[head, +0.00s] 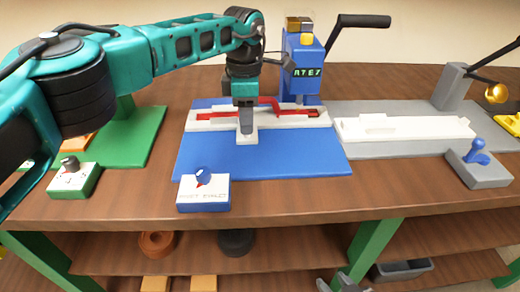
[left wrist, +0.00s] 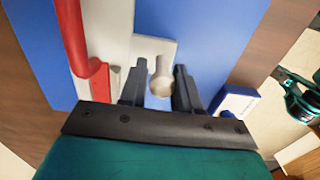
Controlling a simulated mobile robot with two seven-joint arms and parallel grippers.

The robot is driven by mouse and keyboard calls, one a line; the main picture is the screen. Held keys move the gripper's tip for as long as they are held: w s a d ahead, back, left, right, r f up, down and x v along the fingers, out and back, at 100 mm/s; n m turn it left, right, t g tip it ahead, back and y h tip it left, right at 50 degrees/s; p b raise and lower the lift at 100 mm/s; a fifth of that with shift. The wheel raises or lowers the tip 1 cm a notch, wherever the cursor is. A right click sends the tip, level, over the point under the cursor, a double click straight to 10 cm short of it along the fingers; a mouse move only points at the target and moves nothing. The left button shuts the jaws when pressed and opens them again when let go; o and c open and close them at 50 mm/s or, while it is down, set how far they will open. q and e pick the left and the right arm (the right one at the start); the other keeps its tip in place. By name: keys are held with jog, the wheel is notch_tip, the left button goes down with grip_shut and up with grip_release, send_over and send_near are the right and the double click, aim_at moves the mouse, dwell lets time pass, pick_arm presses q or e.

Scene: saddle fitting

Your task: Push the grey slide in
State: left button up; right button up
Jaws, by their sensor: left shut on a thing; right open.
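The grey slide (head: 241,140) is a pale flat plate on the blue base (head: 310,160), at the front edge of the white bed (head: 205,122). My left gripper (head: 246,130) points down over the slide and hides part of it. In the left wrist view the slide (left wrist: 150,50) carries a round pale knob (left wrist: 160,78), which sits between my left fingers (left wrist: 160,88); the gripper is shut on it. A red bar (left wrist: 75,40) runs along the white bed beside it. My right gripper (head: 340,284) shows only in part at the bottom edge, open.
A blue press (head: 303,60) with a display and black lever (head: 360,21) stands behind the bed. A white box with a blue knob (head: 203,192) sits in front. A grey station (head: 400,147) is to the right, a green one (head: 140,135) to the left.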

pick_arm(q)
jog(key=o, duration=0.7)
jog(key=shift+w+a+r, duration=0.1)
jog(key=shift+w+r, duration=0.1)
jog(key=shift+w, duration=0.1)
jog(key=shift+s+r+p, duration=0.1)
jog(key=shift+r+p, duration=2.15)
jog(key=shift+r, duration=0.65)
jog(key=shift+s+f, duration=0.15)
